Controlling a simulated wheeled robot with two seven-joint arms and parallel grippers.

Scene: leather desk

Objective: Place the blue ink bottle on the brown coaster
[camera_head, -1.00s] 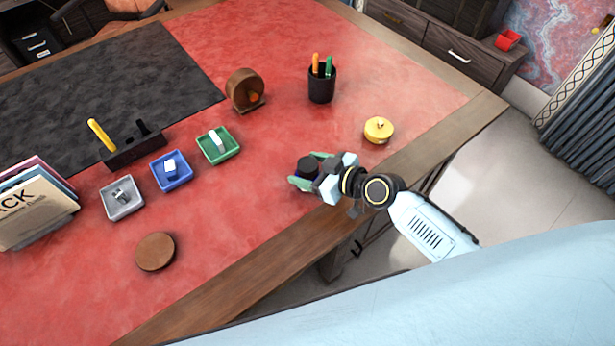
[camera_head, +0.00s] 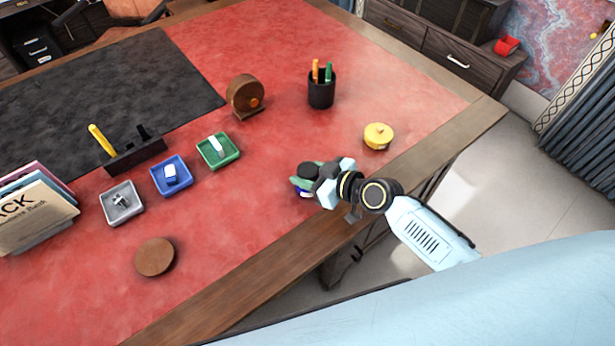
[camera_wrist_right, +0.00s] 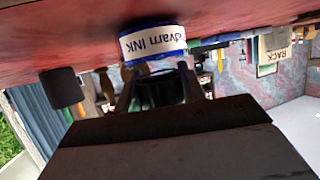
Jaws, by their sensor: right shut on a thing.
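The blue ink bottle (camera_head: 303,191) has a dark cap (camera_head: 311,169) and is near the right front edge of the desk, partly hidden by my right gripper (camera_head: 307,183). In the right wrist view its white and blue INK label (camera_wrist_right: 153,44) shows between the fingers. My right gripper is shut on the bottle; I cannot tell whether the bottle is clear of the desk. The round brown coaster (camera_head: 155,257) lies flat and bare on the red leather at the lower left, well apart from the gripper. My left gripper is not in view.
Grey (camera_head: 122,203), blue (camera_head: 171,176) and green (camera_head: 218,150) trays stand behind the coaster. A yellow round object (camera_head: 378,136), a black pen cup (camera_head: 321,93) and a brown round stand (camera_head: 246,95) are farther back. Red leather between bottle and coaster is clear.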

